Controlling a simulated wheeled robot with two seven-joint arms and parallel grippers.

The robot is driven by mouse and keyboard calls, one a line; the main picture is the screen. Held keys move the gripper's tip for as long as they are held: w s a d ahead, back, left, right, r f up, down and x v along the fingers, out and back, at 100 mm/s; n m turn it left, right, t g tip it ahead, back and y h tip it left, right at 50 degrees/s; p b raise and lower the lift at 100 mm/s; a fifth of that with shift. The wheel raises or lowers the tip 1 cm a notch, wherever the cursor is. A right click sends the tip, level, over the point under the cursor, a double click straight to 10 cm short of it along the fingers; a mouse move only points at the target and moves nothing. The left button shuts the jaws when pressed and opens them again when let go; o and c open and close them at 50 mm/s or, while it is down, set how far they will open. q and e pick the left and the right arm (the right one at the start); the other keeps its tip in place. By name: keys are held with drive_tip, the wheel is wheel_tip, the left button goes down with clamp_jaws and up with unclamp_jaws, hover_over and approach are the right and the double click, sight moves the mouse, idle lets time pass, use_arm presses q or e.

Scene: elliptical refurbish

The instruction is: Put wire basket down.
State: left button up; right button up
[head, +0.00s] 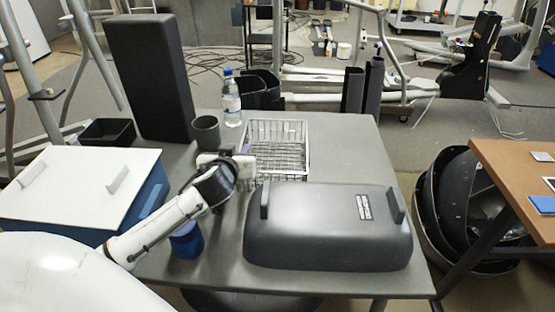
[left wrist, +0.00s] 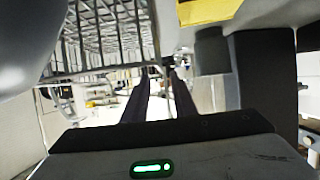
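The wire basket (head: 290,132) is silver mesh and looks empty. In the head view it stands upright on the grey table (head: 225,262), behind the dark grey casing. My left gripper (head: 243,160) is at the basket's near left side, partly hidden by its own wrist. In the left wrist view, which looks upside down, the gripper's two dark fingers (left wrist: 160,78) are apart with a gap between them. The basket mesh (left wrist: 105,38) fills the upper left, close to the fingertips. I cannot tell whether a finger touches it. My right gripper is not in view.
The casing (head: 325,228) fills the front right of the table. A blue cup (head: 187,241) is below my arm. A white-lidded blue box (head: 80,187) is at left.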

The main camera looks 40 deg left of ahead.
sight(241, 147)
use_arm(q)
drive_tip(key=x, duration=0.5)
drive_tip(key=shift+s+a+f, duration=0.1)
drive_tip(key=shift+f, duration=0.15)
clamp_jaws()
idle(1.1)
drive_tip(key=shift+r, duration=0.15)
